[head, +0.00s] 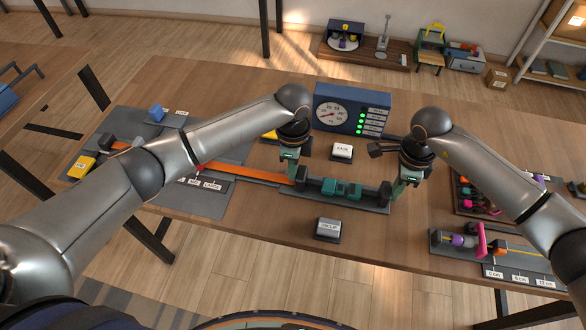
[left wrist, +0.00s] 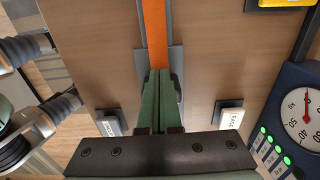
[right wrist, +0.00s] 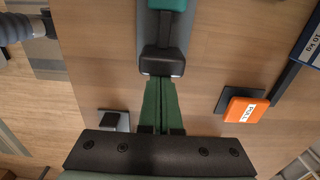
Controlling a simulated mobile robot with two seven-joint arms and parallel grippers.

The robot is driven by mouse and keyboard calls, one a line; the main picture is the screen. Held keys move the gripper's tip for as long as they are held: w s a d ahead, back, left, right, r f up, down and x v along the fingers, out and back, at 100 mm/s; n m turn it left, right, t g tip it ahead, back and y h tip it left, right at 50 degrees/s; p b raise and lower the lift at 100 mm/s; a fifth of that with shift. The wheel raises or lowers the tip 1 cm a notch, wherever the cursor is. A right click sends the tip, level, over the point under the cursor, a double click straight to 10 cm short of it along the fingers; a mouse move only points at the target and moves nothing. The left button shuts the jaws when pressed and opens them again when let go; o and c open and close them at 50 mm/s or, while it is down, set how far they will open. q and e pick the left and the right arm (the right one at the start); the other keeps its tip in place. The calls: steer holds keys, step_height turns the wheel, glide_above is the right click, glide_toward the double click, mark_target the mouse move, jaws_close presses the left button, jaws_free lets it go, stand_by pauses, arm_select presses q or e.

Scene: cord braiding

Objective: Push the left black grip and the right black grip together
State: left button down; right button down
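The left black grip (head: 303,174) sits on a grey rail (head: 335,202) at the end of an orange strap (head: 255,171). The right black grip (head: 385,190) is at the rail's right end. Teal blocks (head: 340,188) lie between them, with space at both sides. My left gripper (head: 290,166) is just left of the left grip; its green fingers (left wrist: 160,95) are together over the strap's end. My right gripper (head: 398,192) is just right of the right grip. Its fingers (right wrist: 163,100) are together with tips at the grip (right wrist: 162,61); contact is unclear.
A blue gauge box (head: 352,108) with green lights stands behind the rail. Trays (head: 485,240) lie at right.

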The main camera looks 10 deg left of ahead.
mark_target(383, 188)
arm_select(q)
steer(key=shift+d, duration=0.1)
arm_select(e)
steer(key=shift+a, duration=1.45)
arm_select(q)
steer(key=shift+d+r, duration=0.1)
steer(key=shift+d, duration=0.1)
arm_select(e)
steer(key=shift+s+a, duration=0.1)
steer(key=shift+a, duration=0.5)
arm_select(q)
steer(key=shift+a, duration=0.1)
arm_select(e)
steer(key=shift+d, duration=0.5)
steer(key=shift+r, duration=0.15)
arm_select(q)
steer(key=shift+a, duration=0.1)
arm_select(e)
steer(key=r, duration=0.6)
steer(key=shift+d+r, duration=0.35)
steer(key=shift+r, duration=0.05)
arm_select(q)
steer(key=shift+a, duration=0.1)
